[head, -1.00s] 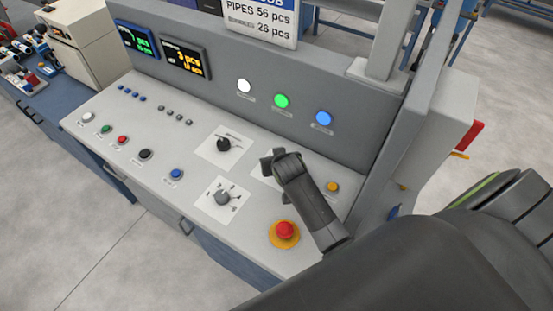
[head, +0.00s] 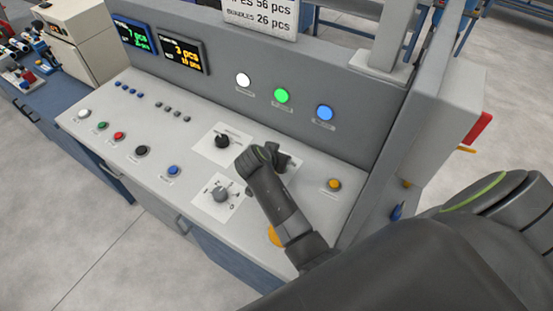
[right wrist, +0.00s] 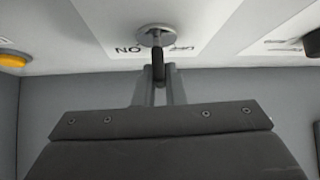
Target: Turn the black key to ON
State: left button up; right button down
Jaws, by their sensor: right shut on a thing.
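The black key (right wrist: 158,66) stands in a round silver lock (right wrist: 155,37) on a white label plate in the right wrist view. Letters that read ON upside down are printed left of the lock. My right gripper (right wrist: 159,80) is shut on the key, one finger on each side of it. In the head view my right gripper (head: 268,158) is down at the right part of the sloped panel and hides the key and lock. My left gripper is not in view.
The grey control panel (head: 115,122) carries a black knob (head: 222,141), a grey rotary selector (head: 221,194), a blue button (head: 173,171) and a yellow button (head: 334,184). My right arm covers most of the orange-based button. A grey wall (head: 340,150) rises behind the panel.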

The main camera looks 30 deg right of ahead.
jog(key=m+g+h+b, duration=0.1)
jog(key=m+g+b, duration=0.1)
jog(key=m, duration=0.1)
jog(key=m+g+b, duration=0.1)
jog(key=m+b, duration=0.1)
jog(key=shift+w+f+m+g+h, duration=0.1)
jog(key=shift+f+m+g+h, duration=0.05)
jog(key=shift+m+g+h, duration=0.25)
jog(key=shift+m+g+b, duration=0.7)
jog(key=shift+m, duration=0.1)
jog(key=shift+r+m+g, duration=0.2)
jog(key=shift+m+g, duration=0.4)
jog(key=shift+m, duration=0.1)
jog(key=shift+m+g+p, duration=0.3)
jog(key=shift+m+g, duration=0.3)
jog(key=shift+m, duration=0.5)
jog(key=c, duration=1.5)
grip_release()
